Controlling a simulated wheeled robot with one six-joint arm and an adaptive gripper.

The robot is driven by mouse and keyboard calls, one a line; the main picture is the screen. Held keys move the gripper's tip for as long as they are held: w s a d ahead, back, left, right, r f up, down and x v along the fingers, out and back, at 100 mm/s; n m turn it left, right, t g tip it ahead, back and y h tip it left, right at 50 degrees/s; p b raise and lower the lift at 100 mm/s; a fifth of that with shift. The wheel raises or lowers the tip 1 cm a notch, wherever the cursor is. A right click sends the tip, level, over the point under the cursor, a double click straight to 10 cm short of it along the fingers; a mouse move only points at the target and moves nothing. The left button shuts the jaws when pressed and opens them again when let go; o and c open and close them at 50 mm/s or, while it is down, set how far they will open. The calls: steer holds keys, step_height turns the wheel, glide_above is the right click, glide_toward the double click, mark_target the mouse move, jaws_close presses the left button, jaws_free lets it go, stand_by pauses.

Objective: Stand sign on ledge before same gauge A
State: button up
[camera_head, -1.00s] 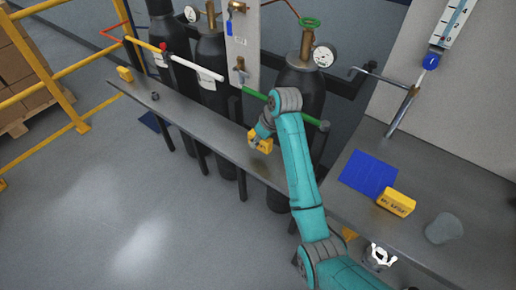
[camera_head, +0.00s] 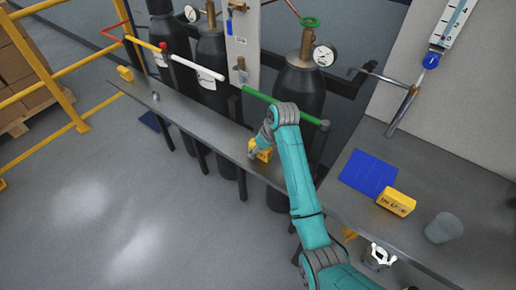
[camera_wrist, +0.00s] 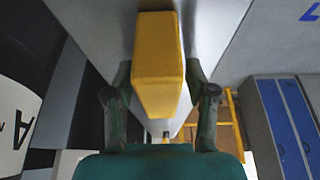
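My gripper (camera_head: 257,153) is at the ledge (camera_head: 215,126), in front of the right-hand dark cylinder. Its fingers (camera_wrist: 160,85) lie along both sides of a yellow sign block (camera_wrist: 157,60) and appear closed on it. The sign (camera_head: 265,155) is upright at the ledge top, partly hidden by my gripper; whether it bears fully on the ledge is hard to tell. A round gauge (camera_head: 325,55) is on the right-hand cylinder (camera_head: 297,88), another gauge (camera_head: 191,14) further left. A white label with a black A (camera_wrist: 15,130) shows at the left in the wrist view.
Another yellow sign (camera_head: 125,74) stands at the ledge's far left end, near a small grey part (camera_head: 155,96). A green pipe (camera_head: 280,107) runs above the ledge.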

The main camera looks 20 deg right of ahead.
steer(key=shift+r, duration=0.15)
steer(key=v, duration=1.2)
stand_by(0.3)
